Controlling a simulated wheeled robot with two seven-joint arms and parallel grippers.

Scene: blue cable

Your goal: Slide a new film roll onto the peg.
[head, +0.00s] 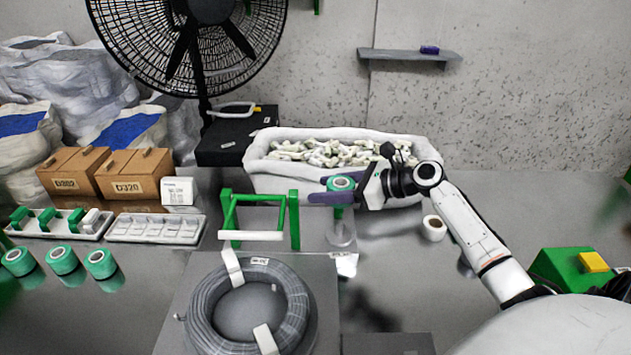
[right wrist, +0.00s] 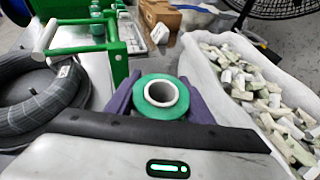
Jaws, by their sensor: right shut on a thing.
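My right gripper (head: 334,191) has purple fingers shut on a green film roll (head: 341,183), held above the bench. In the right wrist view the green roll (right wrist: 161,97) sits between the purple fingers, its white hollow core facing the camera. Several more green rolls (head: 62,260) lie at the left. My left gripper is out of view.
A green frame with a white bar (head: 251,236) stands left of the stand. A grey cable coil (head: 250,305) lies in front. A lined bin of pale pieces (head: 345,152) is behind the gripper. A white hollow roll (head: 434,228) stands at the right. A green box (head: 563,272) is farther right.

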